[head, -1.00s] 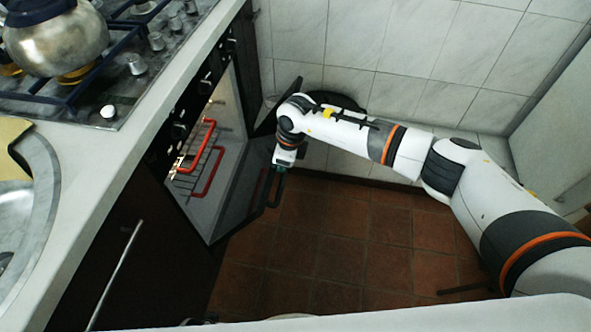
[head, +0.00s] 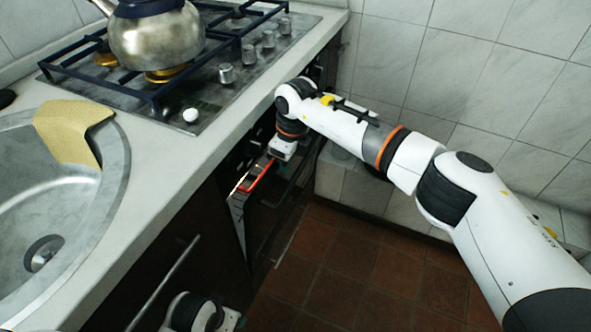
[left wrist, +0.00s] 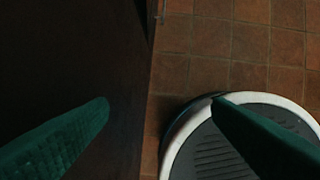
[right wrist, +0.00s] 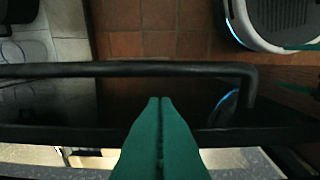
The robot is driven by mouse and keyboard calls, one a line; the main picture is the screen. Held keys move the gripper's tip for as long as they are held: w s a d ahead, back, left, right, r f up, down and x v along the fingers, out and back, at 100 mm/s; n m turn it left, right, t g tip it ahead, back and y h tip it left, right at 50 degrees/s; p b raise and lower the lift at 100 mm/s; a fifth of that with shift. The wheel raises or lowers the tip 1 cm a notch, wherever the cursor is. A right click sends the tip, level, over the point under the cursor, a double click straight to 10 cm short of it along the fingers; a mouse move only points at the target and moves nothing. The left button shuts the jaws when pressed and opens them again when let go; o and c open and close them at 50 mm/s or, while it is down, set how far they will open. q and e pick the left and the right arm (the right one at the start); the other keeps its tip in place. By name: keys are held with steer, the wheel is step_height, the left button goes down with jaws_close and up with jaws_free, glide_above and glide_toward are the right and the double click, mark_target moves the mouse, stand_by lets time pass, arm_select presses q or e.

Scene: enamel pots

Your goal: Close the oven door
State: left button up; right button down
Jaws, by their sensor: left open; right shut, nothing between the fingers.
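The dark oven door (head: 277,222) stands partly open below the counter, at a small angle to the oven front. A red-edged rack (head: 262,173) shows through the gap. My right gripper (head: 282,152) is at the top of the door; its fingertips are unclear in the head view. In the right wrist view the green fingers (right wrist: 160,100) are shut and empty, over the door's top edge and just short of the black handle bar (right wrist: 120,70). Contact cannot be told. My left gripper (left wrist: 160,103) is open and empty, low beside a dark cabinet front (left wrist: 70,60).
A steel kettle (head: 158,40) stands on the gas hob (head: 215,95). The sink (head: 60,215) with a yellow cloth (head: 72,130) is at left. A long cabinet handle (head: 165,282) runs below the counter. The tiled floor (head: 350,265) is clear at right of the door.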

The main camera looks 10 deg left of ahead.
arm_select(q)
steer(key=shift+a+r, duration=0.2)
steer(key=shift+r, duration=0.8)
arm_select(e)
steer(key=shift+w+a+r, duration=0.1)
steer(key=shift+w+a, duration=0.1)
steer(key=shift+a, duration=0.45)
